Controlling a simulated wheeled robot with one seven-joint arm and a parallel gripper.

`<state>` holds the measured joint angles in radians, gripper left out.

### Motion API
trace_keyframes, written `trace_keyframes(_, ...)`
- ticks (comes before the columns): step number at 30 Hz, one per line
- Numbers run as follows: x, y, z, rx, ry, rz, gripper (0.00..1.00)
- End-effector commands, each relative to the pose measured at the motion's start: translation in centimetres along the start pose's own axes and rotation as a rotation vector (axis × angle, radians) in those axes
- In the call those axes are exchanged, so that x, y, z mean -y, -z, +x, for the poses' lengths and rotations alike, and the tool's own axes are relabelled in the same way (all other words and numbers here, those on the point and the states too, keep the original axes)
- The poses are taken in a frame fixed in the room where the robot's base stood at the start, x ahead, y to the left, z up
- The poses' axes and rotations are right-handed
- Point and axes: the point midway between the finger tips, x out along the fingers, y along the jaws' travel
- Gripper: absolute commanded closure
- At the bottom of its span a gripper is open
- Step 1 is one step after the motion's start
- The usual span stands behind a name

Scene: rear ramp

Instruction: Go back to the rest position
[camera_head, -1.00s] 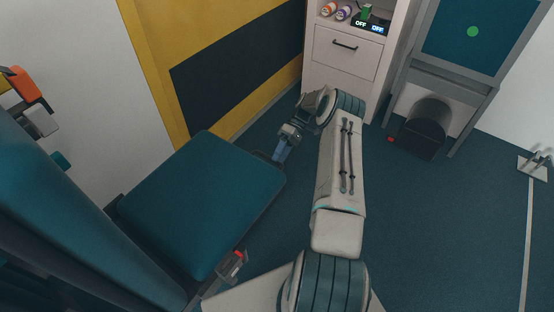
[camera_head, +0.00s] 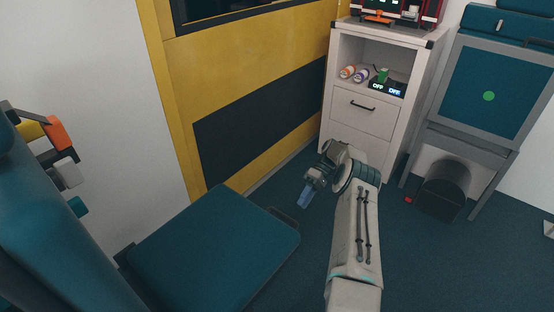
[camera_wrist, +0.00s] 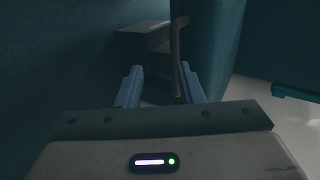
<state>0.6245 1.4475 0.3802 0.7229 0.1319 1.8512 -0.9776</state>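My gripper (camera_head: 306,195) hangs at the end of my bent arm, above the dark blue floor between the teal seat and the white cabinet. In the wrist view its two blue fingers (camera_wrist: 160,88) stand apart. No object shows held between them, though a dark bar passes behind the right finger. The fingers point down and away from my arm, to the right of the seat's far corner. I cannot tell from the head view whether the gripper touches anything.
The teal seat (camera_head: 212,250) is at lower left, close to my gripper. A white cabinet (camera_head: 366,130) with a drawer and open shelf stands behind my arm. A black bin (camera_head: 443,188) and small red object (camera_head: 408,200) are at right. Floor (camera_head: 425,265) right of my arm is clear.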

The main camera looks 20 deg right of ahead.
Motion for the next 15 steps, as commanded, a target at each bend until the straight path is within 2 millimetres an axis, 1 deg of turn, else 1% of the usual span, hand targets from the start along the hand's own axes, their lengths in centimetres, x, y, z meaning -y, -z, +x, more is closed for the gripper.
trace_keyframes(5, 0.0, 0.0, 0.0, 0.000, 0.000, 0.000, 0.66)
trace_keyframes(8, 2.8, 0.9, -1.3, 0.023, -0.039, 0.012, 0.66)
trace_keyframes(11, 6.7, 2.1, -2.8, 0.053, -0.101, 0.038, 0.66)
trace_keyframes(12, 8.4, 2.6, -3.4, 0.065, -0.130, 0.052, 0.66)
trace_keyframes(14, 11.0, 3.2, -4.2, 0.081, -0.175, 0.072, 0.66)
trace_keyframes(15, 12.7, 3.5, -4.7, 0.089, -0.206, 0.087, 0.66)
